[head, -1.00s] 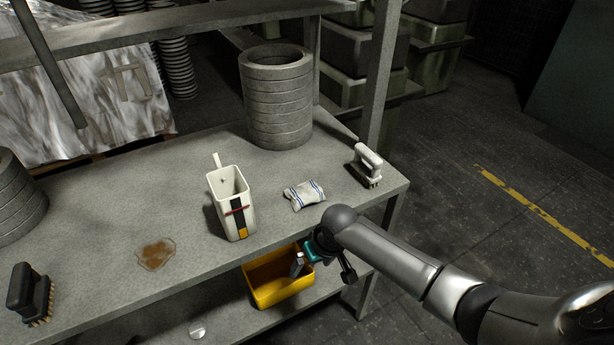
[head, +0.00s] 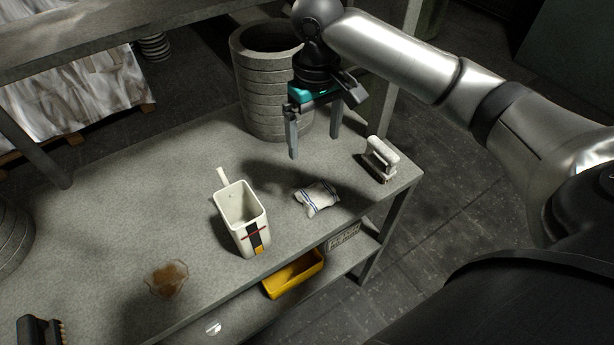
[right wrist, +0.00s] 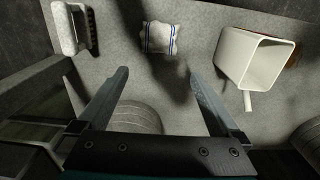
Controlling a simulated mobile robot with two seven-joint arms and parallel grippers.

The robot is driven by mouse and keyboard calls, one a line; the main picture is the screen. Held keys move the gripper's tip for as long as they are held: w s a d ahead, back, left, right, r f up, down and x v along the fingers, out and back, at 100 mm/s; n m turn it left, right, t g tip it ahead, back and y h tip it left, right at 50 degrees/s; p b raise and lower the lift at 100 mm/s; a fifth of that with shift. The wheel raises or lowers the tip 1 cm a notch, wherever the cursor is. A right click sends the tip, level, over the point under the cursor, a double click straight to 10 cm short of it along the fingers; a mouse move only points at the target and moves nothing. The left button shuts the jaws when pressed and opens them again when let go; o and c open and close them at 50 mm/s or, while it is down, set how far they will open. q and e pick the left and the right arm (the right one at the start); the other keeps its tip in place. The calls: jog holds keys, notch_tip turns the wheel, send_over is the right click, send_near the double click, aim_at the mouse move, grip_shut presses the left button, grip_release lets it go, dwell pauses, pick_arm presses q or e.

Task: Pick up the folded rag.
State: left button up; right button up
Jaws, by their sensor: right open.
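The folded rag (head: 317,198), white with blue stripes, lies on the grey bench top between a white container and a white-handled brush. It also shows in the right wrist view (right wrist: 159,38), beyond the fingertips and roughly centred between them. My right gripper (head: 315,146) is open and empty, its fingers pointing down above the bench. In the head view it is above and slightly behind the rag, in front of the ring stack. In the right wrist view the two fingers (right wrist: 158,80) are spread wide. My left gripper is not in view.
The white container (head: 245,222) stands left of the rag, and the white-handled brush (head: 381,158) right of it near the bench end. A stack of grey rings (head: 262,85) stands behind. A yellow bin (head: 292,275) is on the lower shelf.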

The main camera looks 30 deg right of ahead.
send_over(316, 189)
notch_tip(316, 189, down, 5)
jog(key=f, duration=0.2)
jog(key=f+b, duration=0.1)
jog(key=f, duration=0.1)
jog(key=shift+a+b, duration=0.2)
jog(key=shift+b, duration=0.1)
jog(key=shift+f, duration=0.4)
notch_tip(316, 189, down, 5)
jog(key=shift+s+d+f+b, duration=0.1)
jog(key=shift+d+b, duration=0.05)
jog(key=shift+b, duration=0.35)
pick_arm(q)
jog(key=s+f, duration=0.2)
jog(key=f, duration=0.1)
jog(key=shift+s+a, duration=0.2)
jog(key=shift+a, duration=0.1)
pick_arm(e)
jog(key=shift+c, duration=0.2)
jog(key=c, duration=0.3)
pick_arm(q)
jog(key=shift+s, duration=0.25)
pick_arm(e)
jog(key=c, duration=0.7)
